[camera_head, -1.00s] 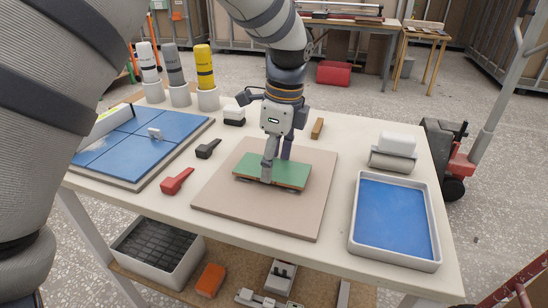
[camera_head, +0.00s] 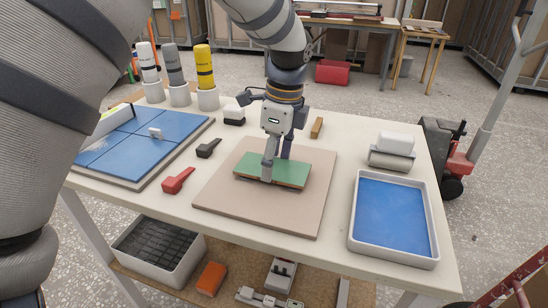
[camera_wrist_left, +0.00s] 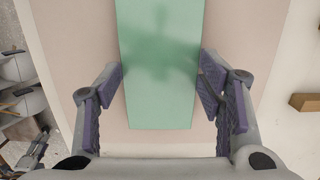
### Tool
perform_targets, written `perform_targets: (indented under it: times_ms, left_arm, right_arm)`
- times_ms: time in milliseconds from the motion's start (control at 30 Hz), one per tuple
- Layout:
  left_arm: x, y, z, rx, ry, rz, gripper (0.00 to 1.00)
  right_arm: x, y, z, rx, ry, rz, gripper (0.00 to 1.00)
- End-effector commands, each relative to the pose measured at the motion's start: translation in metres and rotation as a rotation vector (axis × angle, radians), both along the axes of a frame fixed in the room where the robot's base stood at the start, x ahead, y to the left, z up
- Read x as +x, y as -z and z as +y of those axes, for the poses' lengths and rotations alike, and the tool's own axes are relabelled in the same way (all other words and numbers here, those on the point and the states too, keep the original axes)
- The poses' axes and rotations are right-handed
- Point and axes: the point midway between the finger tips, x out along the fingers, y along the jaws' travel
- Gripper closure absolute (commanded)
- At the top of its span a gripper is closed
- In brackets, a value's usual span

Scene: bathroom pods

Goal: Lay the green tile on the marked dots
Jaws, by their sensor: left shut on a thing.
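The green tile (camera_head: 290,172) is flat over the middle of the beige board (camera_head: 270,216) on the table. My left gripper (camera_head: 276,170) is above it with its fingers down at the tile's long sides. In the left wrist view the tile (camera_wrist_left: 160,100) runs between the two fingers of my left gripper (camera_wrist_left: 162,85), which is shut on it. I cannot tell whether the tile's underside touches the board. No marked dots show; the tile and gripper cover the board's middle. My right gripper is not in view.
A blue tray (camera_head: 392,217) stands on the right, with a grey roller (camera_head: 391,158) behind it. Red (camera_head: 178,180) and black (camera_head: 208,148) tools lie left of the board. A blue tiled panel (camera_head: 130,150) and several bottles are farther left. A small wooden block (camera_head: 317,128) lies behind the board.

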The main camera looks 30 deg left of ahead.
Motion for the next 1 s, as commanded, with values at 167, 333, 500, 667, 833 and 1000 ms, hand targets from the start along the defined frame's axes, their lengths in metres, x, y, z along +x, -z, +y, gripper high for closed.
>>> perform_targets:
  times_ms: [167,333,500,667,833,1000]
  left_arm:
    - [0.0001,-0.0003,-0.0001,0.000,0.000,-0.001,0.89]
    - [0.0000,-0.0002,-0.0001,0.000,0.000,-0.001,0.89]
    - [0.0000,0.0011,-0.0001,0.000,0.000,0.000,0.89]
    - [-0.0001,0.0028,-0.0001,0.000,0.000,0.000,0.89]
    - [0.0000,0.0046,-0.0002,0.000,0.000,0.000,0.89]
    - [0.0001,0.0048,-0.0001,0.000,0.000,-0.001,0.89]
  right_arm:
    - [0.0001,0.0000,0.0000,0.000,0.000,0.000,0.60]
    - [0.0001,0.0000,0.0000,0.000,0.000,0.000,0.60]
    - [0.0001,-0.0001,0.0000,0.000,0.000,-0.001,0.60]
    - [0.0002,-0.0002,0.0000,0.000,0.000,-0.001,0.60]
    - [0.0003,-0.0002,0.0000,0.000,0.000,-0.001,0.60]
    - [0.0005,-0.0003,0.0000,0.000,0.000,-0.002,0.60]
